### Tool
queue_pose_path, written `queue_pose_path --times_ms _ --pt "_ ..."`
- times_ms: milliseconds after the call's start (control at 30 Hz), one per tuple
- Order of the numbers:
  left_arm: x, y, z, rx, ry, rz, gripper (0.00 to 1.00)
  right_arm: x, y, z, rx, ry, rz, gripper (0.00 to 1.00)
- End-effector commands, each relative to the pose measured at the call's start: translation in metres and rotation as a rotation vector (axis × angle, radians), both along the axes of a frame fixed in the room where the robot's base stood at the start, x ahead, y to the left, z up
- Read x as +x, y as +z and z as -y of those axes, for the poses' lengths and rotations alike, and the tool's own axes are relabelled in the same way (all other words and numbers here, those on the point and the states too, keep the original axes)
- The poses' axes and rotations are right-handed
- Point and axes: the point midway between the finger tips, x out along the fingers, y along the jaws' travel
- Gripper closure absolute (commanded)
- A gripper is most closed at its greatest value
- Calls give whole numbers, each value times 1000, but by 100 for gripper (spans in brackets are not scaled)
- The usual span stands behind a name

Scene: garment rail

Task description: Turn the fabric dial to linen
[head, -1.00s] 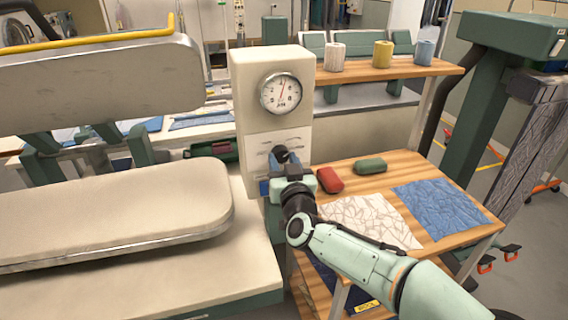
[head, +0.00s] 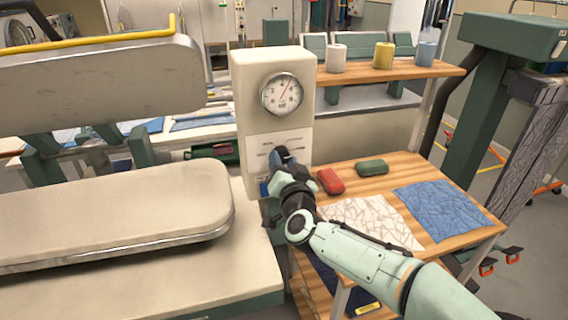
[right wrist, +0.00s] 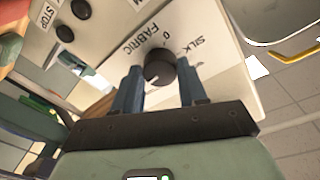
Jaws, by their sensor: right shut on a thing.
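The fabric dial (right wrist: 160,68) is a round black knob on the cream control panel (right wrist: 205,50). The words FABRIC, 0 and SILK show around it in the right wrist view; no linen mark is readable. A small pale mark shows on the knob's near edge. My right gripper (right wrist: 158,75) is shut on the dial, one blue finger on each side. In the head view, my right gripper (head: 281,157) is at the front of the cream cabinet (head: 247,110) and largely hides the dial. My left gripper is not in view.
A round gauge (head: 282,94) sits above the dial. A padded press board (head: 110,215) is at left. A wooden table (head: 345,170) at right holds a red item (head: 331,181), a green item (head: 372,167) and cloths. Buttons, one marked STOP (right wrist: 47,15), are near the dial.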

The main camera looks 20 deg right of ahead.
Motion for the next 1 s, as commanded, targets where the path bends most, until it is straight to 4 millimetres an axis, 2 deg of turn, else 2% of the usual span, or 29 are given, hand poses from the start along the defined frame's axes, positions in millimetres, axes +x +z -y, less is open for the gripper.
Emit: queue_pose_path --times_ms 233,267,300,333,600,733,867,1000 --pt "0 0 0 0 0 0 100 0 2 1 3 -1 3 89" --pt "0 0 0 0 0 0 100 0 2 1 3 -1 3 48" --pt "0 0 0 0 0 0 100 0 1 1 3 -1 3 35" --pt "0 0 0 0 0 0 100 0 1 0 3 -1 3 32" --pt "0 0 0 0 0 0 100 -1 0 0 1 0 1 32" --pt "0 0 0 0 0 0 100 -8 1 0 2 0 1 32" --pt "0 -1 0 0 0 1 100 -28 1 -1 3 0 2 32" --pt "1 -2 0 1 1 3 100 -60 0 -2 3 1 3 32"
